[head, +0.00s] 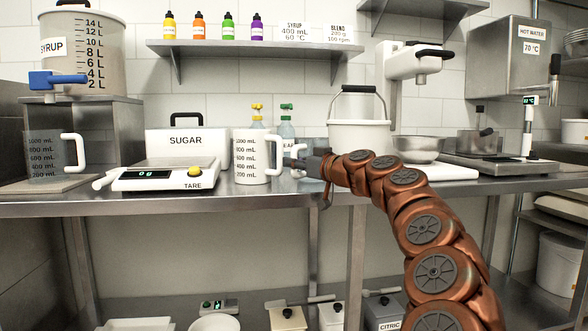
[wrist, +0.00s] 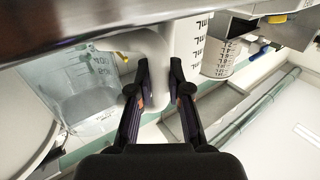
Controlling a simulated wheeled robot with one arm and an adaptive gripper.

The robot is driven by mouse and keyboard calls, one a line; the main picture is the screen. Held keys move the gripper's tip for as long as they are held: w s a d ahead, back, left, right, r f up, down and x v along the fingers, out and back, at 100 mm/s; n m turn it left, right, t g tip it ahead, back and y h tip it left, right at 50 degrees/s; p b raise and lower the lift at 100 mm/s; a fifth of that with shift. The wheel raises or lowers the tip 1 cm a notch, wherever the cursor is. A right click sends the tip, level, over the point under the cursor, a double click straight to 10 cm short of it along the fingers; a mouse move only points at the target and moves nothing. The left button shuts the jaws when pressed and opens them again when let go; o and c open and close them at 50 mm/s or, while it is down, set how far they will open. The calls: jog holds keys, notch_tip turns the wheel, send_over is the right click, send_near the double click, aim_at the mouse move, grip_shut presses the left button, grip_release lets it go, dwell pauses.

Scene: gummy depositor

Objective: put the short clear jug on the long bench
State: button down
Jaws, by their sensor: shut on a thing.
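My gripper (head: 316,164) is at the right of the white measuring jug on the long steel bench (head: 225,203). In the wrist view its fingers (wrist: 159,75) are closed on a white handle (wrist: 153,50), which also shows in the head view (head: 299,151). The short clear jug (wrist: 80,85) is beside the fingers at the left of the wrist view; the handle appears to be its own.
The white jug (head: 252,160) stands very close on the left. A scale (head: 160,178) and a clear jug (head: 45,155) under the syrup tank (head: 85,60) are further left. A white bucket (head: 358,138) and a steel bowl (head: 418,148) stand to the right.

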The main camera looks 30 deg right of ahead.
jog(key=c, duration=1.1)
grip_release()
jog(key=shift+f, duration=0.15)
jog(key=shift+s+r, duration=0.1)
jog(key=shift+r, duration=0.1)
jog(key=s+p, duration=0.1)
jog(key=s, duration=0.3)
jog(key=s+d+p, duration=0.1)
jog(key=s, duration=0.2)
jog(key=s+d+p, duration=0.1)
jog(key=s, duration=0.3)
jog(key=shift+s+d+f, duration=0.1)
jog(key=shift+s, duration=0.2)
